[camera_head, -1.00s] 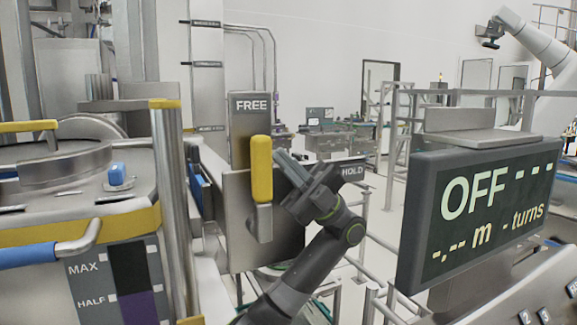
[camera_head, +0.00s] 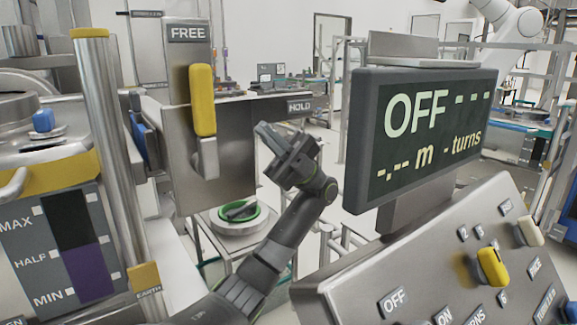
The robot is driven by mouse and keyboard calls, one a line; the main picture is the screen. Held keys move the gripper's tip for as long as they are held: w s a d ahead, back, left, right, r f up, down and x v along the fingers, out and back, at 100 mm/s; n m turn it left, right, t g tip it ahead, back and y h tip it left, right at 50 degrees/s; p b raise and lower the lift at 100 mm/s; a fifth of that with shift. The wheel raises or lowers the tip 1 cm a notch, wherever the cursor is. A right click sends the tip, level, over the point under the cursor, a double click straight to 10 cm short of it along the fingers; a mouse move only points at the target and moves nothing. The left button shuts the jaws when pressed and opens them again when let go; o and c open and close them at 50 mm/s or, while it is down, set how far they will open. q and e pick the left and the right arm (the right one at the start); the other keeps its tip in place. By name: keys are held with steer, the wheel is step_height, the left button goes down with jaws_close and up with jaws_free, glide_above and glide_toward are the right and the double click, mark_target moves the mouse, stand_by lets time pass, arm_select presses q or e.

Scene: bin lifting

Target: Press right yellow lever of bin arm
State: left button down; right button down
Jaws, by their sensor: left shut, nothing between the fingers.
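A yellow lever handle (camera_head: 203,100) stands upright on a grey metal plate (camera_head: 225,165), just below the FREE label (camera_head: 188,33). The HOLD label (camera_head: 300,107) is to its right. A second yellow lever, a short knob (camera_head: 492,266), sits on the sloped control panel at the lower right. My left gripper (camera_head: 264,132) is shut and empty. In the picture it is to the right of the upright yellow handle and apart from it, below the HOLD label. My right gripper is not in view.
A display (camera_head: 425,135) reading OFF stands at the right above the control panel (camera_head: 420,270). A steel post (camera_head: 112,150) and a MAX/HALF/MIN gauge (camera_head: 85,245) are at the left. A round green-ringed part (camera_head: 240,222) is below the plate. A white robot arm (camera_head: 495,30) is behind.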

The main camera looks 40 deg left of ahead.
arm_select(q)
steer(key=b+v, duration=0.2)
steer(key=v, duration=0.5)
stand_by(0.6)
